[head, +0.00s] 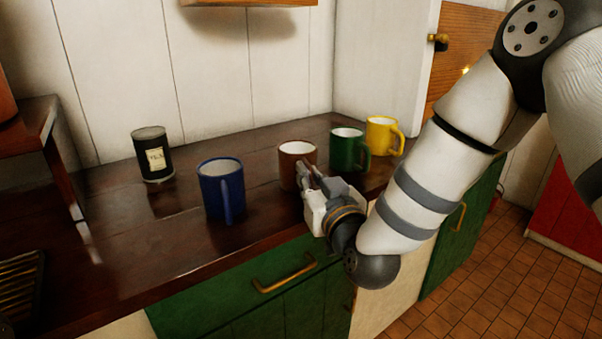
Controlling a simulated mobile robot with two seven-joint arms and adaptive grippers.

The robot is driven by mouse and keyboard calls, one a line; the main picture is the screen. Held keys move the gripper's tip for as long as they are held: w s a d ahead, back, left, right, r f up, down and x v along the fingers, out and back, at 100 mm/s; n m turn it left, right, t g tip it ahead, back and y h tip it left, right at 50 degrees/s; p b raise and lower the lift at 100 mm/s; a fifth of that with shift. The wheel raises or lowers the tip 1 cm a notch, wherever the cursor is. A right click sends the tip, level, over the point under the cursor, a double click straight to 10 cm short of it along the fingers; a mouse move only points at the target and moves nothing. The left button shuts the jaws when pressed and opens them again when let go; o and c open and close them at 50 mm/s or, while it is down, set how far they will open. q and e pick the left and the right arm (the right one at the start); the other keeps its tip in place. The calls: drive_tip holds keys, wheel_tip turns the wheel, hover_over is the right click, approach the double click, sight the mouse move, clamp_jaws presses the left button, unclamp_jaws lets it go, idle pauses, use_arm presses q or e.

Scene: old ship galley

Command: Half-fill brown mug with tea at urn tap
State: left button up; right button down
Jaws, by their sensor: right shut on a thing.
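The brown mug (290,176) stands upright on the dark wooden counter, between a blue mug and a green mug. Its white inside shows at the top and looks empty. My right gripper (304,172) reaches in from the right and is shut on the brown mug at its near right side. The mug's handle is hidden behind the gripper. My left gripper is not in view.
The blue mug (221,189) stands left of the brown one. The green mug (348,149) and yellow mug (383,136) stand close on the right. A black labelled tin (152,154) is at the back left. A wooden stand (42,124) is at far left. The counter (125,235) is clear at front left.

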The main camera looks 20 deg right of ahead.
drive_tip(key=shift+r, duration=0.2)
drive_tip(key=shift+r, duration=0.35)
drive_tip(key=r, duration=0.2)
drive_tip(key=r+p, duration=0.1)
drive_tip(key=shift+s+d+r, duration=0.2)
drive_tip(key=shift+s+r, duration=0.05)
drive_tip(key=shift+r, duration=0.15)
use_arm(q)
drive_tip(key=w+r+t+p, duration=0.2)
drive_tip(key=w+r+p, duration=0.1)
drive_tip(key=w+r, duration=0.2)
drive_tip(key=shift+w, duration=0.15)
use_arm(e)
drive_tip(key=s+d+r, duration=0.8)
drive_tip(key=s, duration=0.2)
drive_tip(key=shift+d, duration=0.4)
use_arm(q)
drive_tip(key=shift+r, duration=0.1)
use_arm(e)
drive_tip(key=shift+a, duration=0.1)
